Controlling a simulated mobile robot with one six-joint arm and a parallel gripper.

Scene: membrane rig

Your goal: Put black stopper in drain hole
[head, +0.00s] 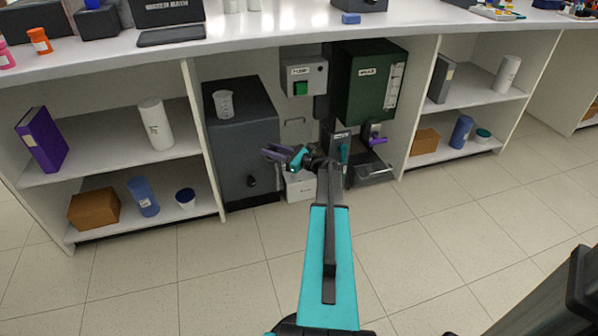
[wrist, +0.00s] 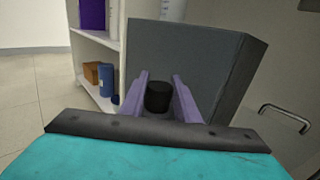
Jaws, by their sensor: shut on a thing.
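The black stopper (wrist: 158,97) is a short dark cylinder between the two purple fingers of my gripper (wrist: 158,94) in the wrist view. My gripper is shut on it. In the head view my gripper (head: 274,152) is in front of the right edge of the dark grey cabinet, a little above the white box. The stopper cannot be made out there. I cannot make out the drain hole in either view.
The dark grey cabinet (head: 236,140) carries a clear beaker (head: 223,103). To its right are a white box (head: 299,187), a grey pump box (head: 303,78) and a green tank (head: 360,90) with a purple tap (head: 376,135). Shelves flank both sides; the floor is clear.

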